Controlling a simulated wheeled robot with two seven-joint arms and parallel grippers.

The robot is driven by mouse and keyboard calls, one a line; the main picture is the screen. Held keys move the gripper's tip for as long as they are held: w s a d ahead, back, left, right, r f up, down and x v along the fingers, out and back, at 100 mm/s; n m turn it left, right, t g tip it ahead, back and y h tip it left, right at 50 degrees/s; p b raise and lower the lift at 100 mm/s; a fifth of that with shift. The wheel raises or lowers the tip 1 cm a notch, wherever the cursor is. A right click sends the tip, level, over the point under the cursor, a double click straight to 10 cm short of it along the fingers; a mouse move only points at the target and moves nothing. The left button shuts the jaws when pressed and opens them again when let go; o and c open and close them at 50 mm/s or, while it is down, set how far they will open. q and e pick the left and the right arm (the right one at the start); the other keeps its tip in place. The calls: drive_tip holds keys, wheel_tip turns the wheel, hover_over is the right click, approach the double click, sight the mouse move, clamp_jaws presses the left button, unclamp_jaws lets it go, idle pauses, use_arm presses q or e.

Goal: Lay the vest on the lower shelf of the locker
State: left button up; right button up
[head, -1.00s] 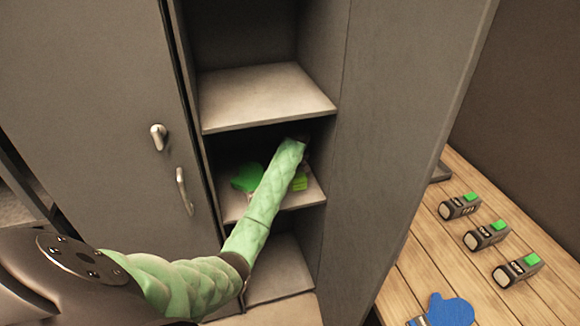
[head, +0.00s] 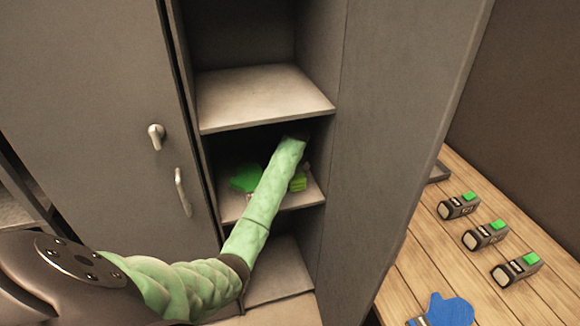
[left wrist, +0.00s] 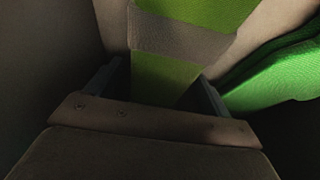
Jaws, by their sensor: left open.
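The vest (head: 299,184) is yellow-green and lies on the lower shelf (head: 311,197) of the locker, mostly hidden behind my left arm in the head view. In the left wrist view the vest (left wrist: 165,75) shows a grey band across it. My left gripper (left wrist: 157,92) is open, with its fingers on either side of the near part of the vest; I cannot tell whether they touch it. In the head view this gripper is hidden inside the compartment at the arm's end. My right gripper is not in view.
A brighter green item (head: 245,177) lies beside the vest on the same shelf. The upper shelf (head: 265,97) is bare. A closed locker door (head: 90,100) stands left. At right, a wooden table (head: 410,270) holds several scanner-like devices (head: 485,235) and a blue item (head: 450,309).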

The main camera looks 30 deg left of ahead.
use_arm(q)
drive_tip(key=shift+b+v, duration=0.75)
drive_tip(key=shift+v, duration=2.25)
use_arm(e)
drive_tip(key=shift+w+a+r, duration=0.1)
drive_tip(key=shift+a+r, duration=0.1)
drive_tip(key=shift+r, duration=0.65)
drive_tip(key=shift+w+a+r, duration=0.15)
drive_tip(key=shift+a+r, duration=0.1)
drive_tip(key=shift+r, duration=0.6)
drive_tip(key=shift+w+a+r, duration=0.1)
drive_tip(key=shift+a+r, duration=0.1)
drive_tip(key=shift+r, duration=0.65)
use_arm(q)
drive_tip(key=shift+f, duration=0.1)
